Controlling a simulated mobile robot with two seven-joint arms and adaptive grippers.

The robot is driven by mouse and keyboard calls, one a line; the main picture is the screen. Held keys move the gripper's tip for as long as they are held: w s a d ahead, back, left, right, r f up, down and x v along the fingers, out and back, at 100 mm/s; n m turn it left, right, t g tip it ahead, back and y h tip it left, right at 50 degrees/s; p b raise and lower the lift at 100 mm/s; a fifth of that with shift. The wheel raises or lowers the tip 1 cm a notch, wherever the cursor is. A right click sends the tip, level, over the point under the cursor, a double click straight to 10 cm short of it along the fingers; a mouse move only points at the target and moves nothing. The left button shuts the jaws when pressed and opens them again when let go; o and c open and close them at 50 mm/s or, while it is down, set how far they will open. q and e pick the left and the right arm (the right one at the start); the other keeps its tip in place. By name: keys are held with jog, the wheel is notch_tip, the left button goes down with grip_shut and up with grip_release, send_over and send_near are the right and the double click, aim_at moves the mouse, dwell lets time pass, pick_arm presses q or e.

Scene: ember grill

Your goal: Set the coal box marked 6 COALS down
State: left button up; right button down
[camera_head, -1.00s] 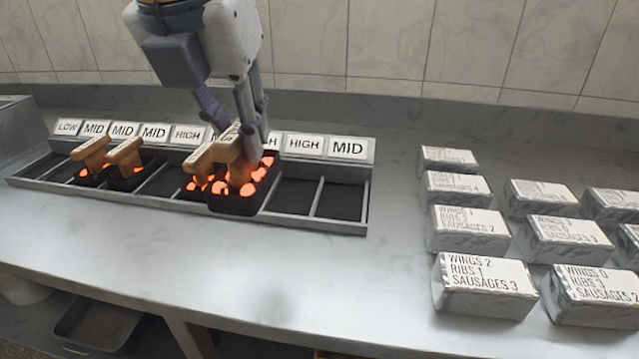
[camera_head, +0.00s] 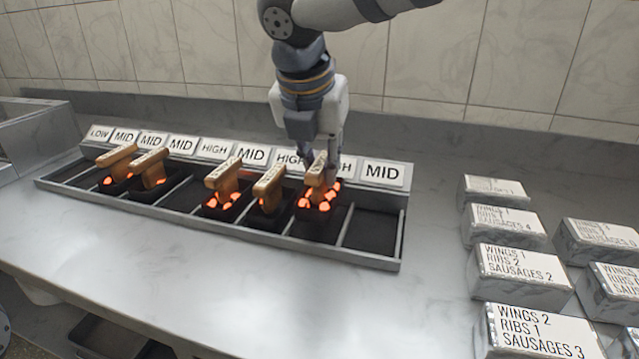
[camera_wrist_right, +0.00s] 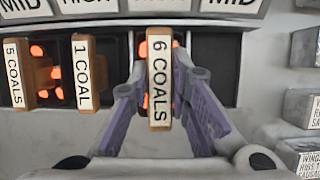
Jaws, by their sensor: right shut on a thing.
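The coal box marked 6 COALS (camera_head: 313,222) is a black box of glowing coals with a wooden handle. It is at the second slot from the right of the grill tray, by a partly hidden HIGH label. I cannot tell whether it rests on the slot floor or hangs just above it. My right gripper (camera_head: 326,168) is shut on its handle from above. In the right wrist view, the handle (camera_wrist_right: 159,85) with its 6 COALS label shows upright between my two fingers. My left gripper is not in view.
The 1 COAL box (camera_head: 268,190) stands just left, and the 5 COALS box (camera_head: 222,182) beyond it. Two more handled boxes stand at the tray's left end. The rightmost slot (camera_head: 373,232), under MID, is empty. Several foil-wrapped packs (camera_head: 518,272) lie right of the tray.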

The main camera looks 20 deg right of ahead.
jog(key=f, duration=0.3)
jog(key=shift+w+d+f, duration=0.1)
jog(key=shift+w+f, duration=0.1)
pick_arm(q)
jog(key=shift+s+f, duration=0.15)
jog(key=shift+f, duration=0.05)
pick_arm(e)
jog(key=c, duration=1.5)
grip_release()
jog(key=shift+f, duration=0.1)
jog(key=p+v, duration=0.1)
jog(key=v, duration=1.1)
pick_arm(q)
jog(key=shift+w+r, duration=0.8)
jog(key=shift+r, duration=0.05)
